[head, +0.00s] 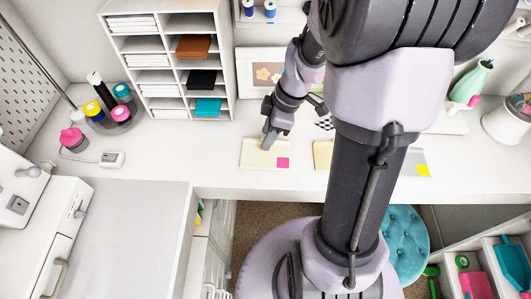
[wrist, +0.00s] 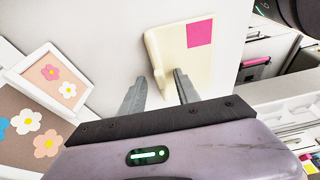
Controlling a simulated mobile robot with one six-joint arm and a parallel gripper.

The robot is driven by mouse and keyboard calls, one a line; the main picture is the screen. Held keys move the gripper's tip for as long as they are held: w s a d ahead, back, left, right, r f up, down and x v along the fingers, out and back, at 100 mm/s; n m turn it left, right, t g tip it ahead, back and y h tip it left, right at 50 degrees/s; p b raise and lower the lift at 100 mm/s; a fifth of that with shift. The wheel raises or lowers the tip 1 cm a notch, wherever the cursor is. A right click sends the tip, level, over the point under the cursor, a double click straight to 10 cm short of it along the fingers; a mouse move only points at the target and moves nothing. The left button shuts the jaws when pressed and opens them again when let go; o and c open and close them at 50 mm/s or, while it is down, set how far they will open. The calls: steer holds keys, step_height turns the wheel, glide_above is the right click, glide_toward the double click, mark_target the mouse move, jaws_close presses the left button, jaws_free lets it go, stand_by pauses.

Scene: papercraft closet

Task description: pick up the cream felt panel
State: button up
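A cream felt panel (head: 252,158) with a pink square in one corner lies flat on the white desk, left of my arm. It also shows in the wrist view (wrist: 168,42), with the pink square at its upper right. My gripper (head: 267,143) reaches down at the panel's back edge; in the wrist view, my gripper (wrist: 160,77) is open with nothing held. One fingertip appears over the panel and the other over bare desk, with the panel's edge between them. I cannot tell whether the fingers touch it. A second cream panel (head: 321,154) is partly hidden behind my arm.
A grey panel with a yellow square (head: 412,160) lies right of my arm. A paper sorter (head: 233,78) and a flower picture (head: 245,72) stand behind. The desk's front edge is close to the panels.

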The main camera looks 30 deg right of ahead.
steer(key=shift+r, duration=0.15)
jaws_close()
